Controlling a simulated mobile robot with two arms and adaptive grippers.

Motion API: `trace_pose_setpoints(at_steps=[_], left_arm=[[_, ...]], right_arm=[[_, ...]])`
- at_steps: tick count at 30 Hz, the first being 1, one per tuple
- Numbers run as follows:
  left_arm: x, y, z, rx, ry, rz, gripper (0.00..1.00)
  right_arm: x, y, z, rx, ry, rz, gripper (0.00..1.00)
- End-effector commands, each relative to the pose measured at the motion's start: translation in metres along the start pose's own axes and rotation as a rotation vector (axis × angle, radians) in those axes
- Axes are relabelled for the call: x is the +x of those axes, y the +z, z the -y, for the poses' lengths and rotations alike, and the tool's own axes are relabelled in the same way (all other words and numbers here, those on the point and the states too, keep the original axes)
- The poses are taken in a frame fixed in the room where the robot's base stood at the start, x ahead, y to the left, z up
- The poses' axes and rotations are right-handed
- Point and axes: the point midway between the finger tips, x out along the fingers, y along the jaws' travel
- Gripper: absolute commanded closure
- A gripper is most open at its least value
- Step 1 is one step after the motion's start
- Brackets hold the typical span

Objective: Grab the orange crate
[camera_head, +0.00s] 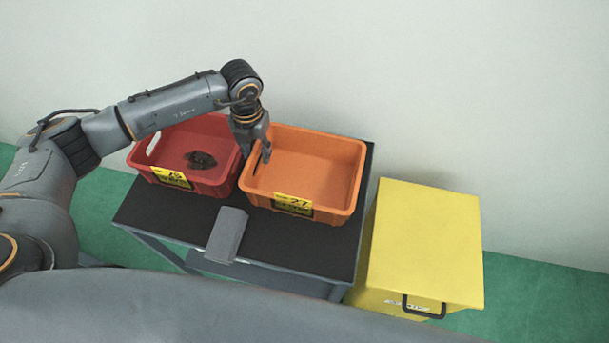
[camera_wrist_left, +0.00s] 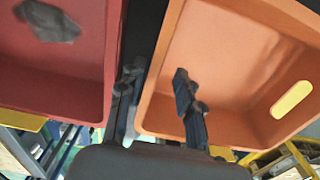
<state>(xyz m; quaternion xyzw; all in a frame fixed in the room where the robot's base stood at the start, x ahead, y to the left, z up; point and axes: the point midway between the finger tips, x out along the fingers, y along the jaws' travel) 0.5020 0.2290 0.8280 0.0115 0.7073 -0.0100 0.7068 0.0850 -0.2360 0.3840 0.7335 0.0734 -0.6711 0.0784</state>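The orange crate (camera_head: 315,165) stands on the dark table top, right of the red crate, and looks empty. My left gripper (camera_head: 257,154) is over its left wall, pointing down. In the left wrist view, the gripper (camera_wrist_left: 155,88) has its fingers apart: one is in the gap between the two crates, the other inside the orange crate (camera_wrist_left: 225,55). The orange wall lies between them, and I see no clear contact. The lower ends of the fingers are partly hidden in the head view. My right gripper is not in view.
The red crate (camera_head: 222,180), holding a dark lump (camera_head: 201,160), stands close to the orange crate's left side. A grey block (camera_head: 228,234) lies at the front of the table (camera_head: 290,240). A yellow box (camera_head: 425,240) with a dark handle stands right of the table. A wall is behind.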

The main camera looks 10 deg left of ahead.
Motion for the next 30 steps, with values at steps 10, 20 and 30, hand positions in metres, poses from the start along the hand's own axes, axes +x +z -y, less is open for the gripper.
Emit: trace_pose_setpoints(at_steps=[10, 20, 30], left_arm=[[0.035, -0.002, -0.004, 0.0, -0.001, -0.004, 0.65], [0.059, 0.0, -0.004, 0.002, -0.002, 0.001, 0.65], [0.058, -0.001, -0.004, 0.001, -0.002, 0.0, 1.0]], right_arm=[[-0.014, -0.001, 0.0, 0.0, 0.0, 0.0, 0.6], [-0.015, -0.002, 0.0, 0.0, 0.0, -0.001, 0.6], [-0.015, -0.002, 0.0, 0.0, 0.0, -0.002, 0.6]])
